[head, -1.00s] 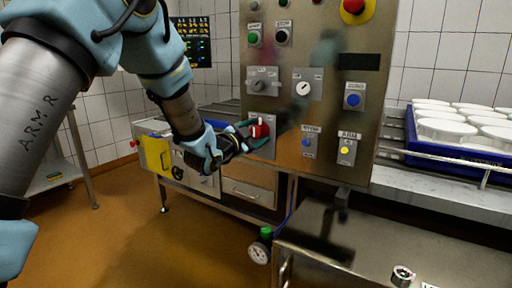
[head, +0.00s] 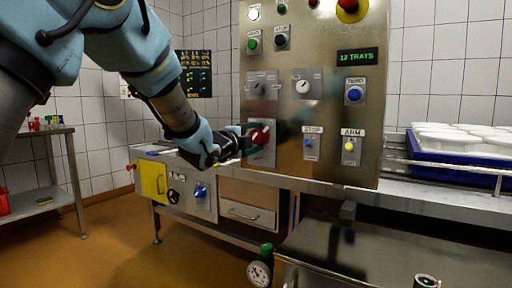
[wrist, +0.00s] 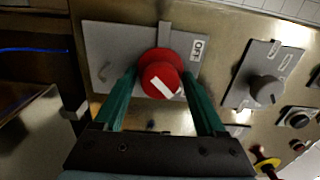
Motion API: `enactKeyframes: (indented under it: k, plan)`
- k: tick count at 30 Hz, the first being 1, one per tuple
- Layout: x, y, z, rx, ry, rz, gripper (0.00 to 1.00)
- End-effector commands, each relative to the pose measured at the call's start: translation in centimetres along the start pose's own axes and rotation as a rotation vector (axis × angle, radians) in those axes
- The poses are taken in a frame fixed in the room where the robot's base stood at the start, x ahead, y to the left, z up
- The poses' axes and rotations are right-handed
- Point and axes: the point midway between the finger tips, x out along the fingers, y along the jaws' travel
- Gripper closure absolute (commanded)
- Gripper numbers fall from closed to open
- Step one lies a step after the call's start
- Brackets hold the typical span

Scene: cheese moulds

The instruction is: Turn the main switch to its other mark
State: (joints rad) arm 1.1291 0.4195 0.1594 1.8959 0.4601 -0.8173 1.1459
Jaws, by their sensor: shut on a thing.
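The main switch is a red round knob (head: 261,135) with a white line, on a grey plate low on the left of the steel panel. In the wrist view the knob (wrist: 158,69) sits between the two green fingers of my gripper (wrist: 160,88), which is shut on it. Its white line lies diagonally. An OFF label (wrist: 198,48) shows on the plate beside the knob; the other mark cannot be made out. In the head view my gripper (head: 244,139) reaches the knob from the left and hides part of the plate.
The panel (head: 330,120) also bears grey selectors (head: 303,87), a blue button (head: 354,95), a red stop button (head: 348,6) and a lit display (head: 358,57) reading 12 TRAYS. A blue crate (head: 455,164) of white moulds stands right. A steel table (head: 390,245) is in front.

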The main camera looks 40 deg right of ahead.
Motion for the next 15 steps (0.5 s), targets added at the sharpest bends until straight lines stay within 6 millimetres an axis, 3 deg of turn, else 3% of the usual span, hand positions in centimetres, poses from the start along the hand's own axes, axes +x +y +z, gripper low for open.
enactKeyframes:
  k: [15]
  plan:
    - [0.04, 0.09, -0.08, 0.047, 0.001, 0.002, 0.83]
